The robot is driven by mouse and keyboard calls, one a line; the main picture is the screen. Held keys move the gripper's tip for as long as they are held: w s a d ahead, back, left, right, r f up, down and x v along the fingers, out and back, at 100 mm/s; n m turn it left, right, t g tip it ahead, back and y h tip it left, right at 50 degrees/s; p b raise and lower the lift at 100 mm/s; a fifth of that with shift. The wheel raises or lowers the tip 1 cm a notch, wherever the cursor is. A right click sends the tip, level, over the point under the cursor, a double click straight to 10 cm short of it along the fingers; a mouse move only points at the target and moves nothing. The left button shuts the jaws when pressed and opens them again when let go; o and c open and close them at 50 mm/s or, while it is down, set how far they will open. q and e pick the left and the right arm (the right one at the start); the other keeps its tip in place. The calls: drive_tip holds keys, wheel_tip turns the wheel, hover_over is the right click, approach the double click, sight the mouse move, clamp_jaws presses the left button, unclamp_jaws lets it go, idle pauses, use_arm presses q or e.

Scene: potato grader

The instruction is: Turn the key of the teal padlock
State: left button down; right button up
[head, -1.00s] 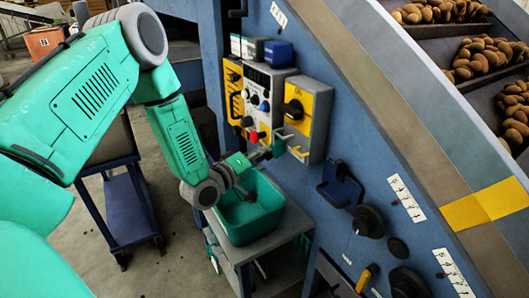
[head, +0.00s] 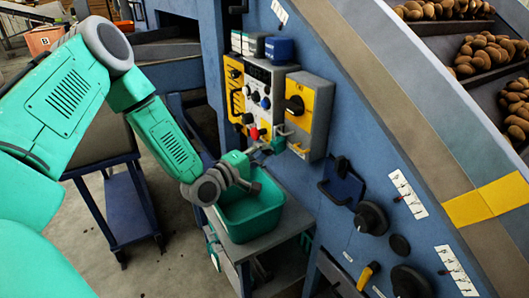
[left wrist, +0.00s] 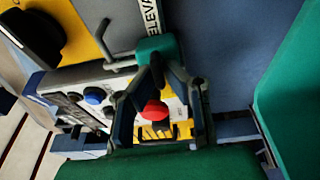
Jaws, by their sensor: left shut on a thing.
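The teal padlock (left wrist: 156,47) hangs on a grey hasp and shows in the left wrist view, its key side facing my gripper. In the head view the padlock (head: 279,145) is small, below the panel's yellow switch box. My left gripper (left wrist: 158,78) is at the padlock, its two dark fingers closed in on the key (left wrist: 157,68), a small dark piece at the padlock's face. In the head view my left gripper (head: 264,148) reaches the padlock from the left. The key's turn angle is hard to tell. My right gripper is not in view.
A red knob (left wrist: 155,110) shows behind the fingers. The control box (head: 262,98) and yellow switch box (head: 305,110) stand close around the padlock. A teal bin (head: 255,232) sits on a stand below my wrist. A blue cart (head: 132,205) stands left.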

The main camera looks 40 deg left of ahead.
use_arm(q)
drive_tip(key=shift+a+f, duration=0.1)
drive_tip(key=shift+f, duration=0.05)
drive_tip(key=c, duration=1.7)
unclamp_jaws()
drive_tip(key=s, duration=0.4)
drive_tip(key=s+a, duration=0.1)
drive_tip(key=s, duration=0.3)
drive_tip(key=s+a, duration=0.1)
drive_tip(key=s, duration=0.2)
drive_tip(key=shift+s+f, duration=0.2)
drive_tip(key=shift+s, duration=0.2)
